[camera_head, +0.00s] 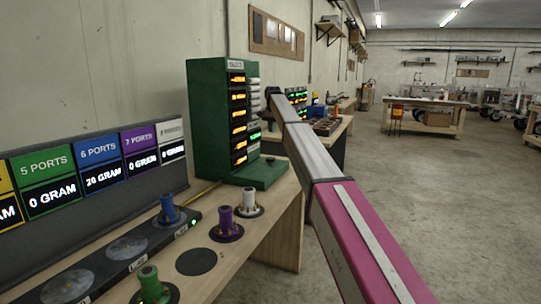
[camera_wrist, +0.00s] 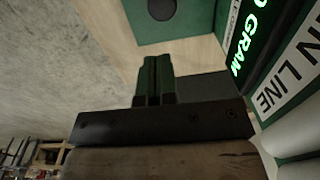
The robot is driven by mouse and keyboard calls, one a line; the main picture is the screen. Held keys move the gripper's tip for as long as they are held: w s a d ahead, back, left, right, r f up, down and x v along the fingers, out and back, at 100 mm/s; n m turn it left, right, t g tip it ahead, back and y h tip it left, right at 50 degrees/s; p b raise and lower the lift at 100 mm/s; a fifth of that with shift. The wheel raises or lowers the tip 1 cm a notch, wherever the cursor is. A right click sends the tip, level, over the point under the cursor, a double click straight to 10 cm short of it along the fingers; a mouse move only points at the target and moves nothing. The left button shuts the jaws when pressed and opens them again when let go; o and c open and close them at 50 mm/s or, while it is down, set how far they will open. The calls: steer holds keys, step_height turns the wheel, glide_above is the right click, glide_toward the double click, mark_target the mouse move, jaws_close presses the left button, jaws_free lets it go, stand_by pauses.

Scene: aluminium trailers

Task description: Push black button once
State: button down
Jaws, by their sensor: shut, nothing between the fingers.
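The black button appears in the wrist view as a dark round disc (camera_wrist: 162,7) on a green plate (camera_wrist: 200,22), at the top edge and partly cut off. In the head view a small dark spot (camera_head: 270,160) shows on the green plate (camera_head: 258,174) before the green display tower (camera_head: 207,120). My gripper (camera_wrist: 157,62) is shut and empty, its fingertips apart from the disc and pointing toward the plate. In the head view my arm reaches to the tower's right side, and the fingers cannot be made out there.
The wrist view shows a green-lit display (camera_wrist: 250,40) and white cylinders (camera_wrist: 295,140) close at right. Blue, purple and white spools (camera_head: 248,205) stand on the wooden bench (camera_head: 225,260) near a row of weight displays (camera_head: 90,172). Open floor lies right of my arm.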

mark_target(271, 159)
steer(key=shift+f, duration=0.1)
steer(key=f, duration=1.4)
steer(key=shift+w+a, duration=0.2)
steer(key=shift+f, duration=0.8)
step_height(271, 159, up, 14)
steer(key=shift+s+d, duration=0.2)
stand_by(1.2)
